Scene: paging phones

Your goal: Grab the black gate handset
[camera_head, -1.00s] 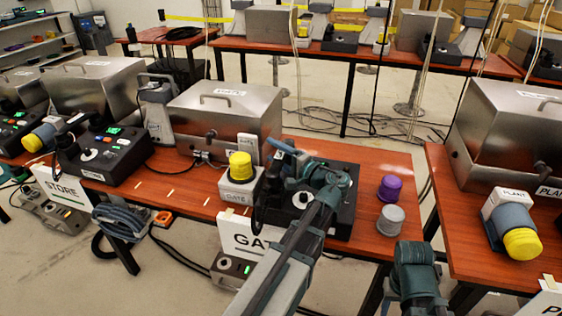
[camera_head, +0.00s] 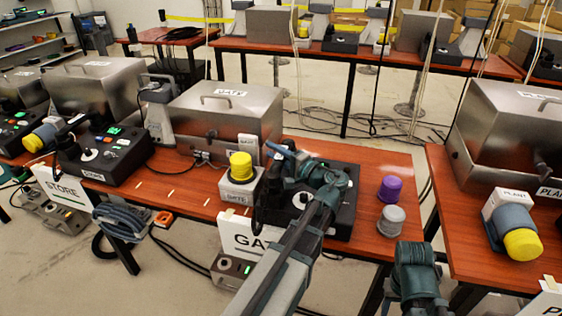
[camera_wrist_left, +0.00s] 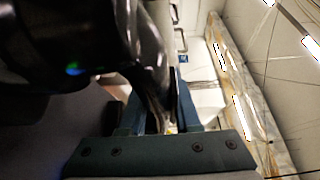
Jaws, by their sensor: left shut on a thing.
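The black gate handset (camera_head: 265,190) stands in front of the gate console in the head view, next to the yellow-topped gate unit (camera_head: 240,168). My left gripper (camera_head: 278,151) is at its upper end, over the left side of the dark gate console (camera_head: 338,217). In the left wrist view the handset (camera_wrist_left: 75,45) is a large dark glossy shape at upper left. A narrow part of it runs down between the blue fingers of the left gripper (camera_wrist_left: 157,118), which are shut on it.
A steel gate box (camera_head: 225,125) stands behind on the wooden table. A purple knob (camera_head: 389,188) and a grey knob (camera_head: 391,220) stand to the right. A white gate sign (camera_head: 245,238) is at the front edge. The store console (camera_head: 105,152) is on the left.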

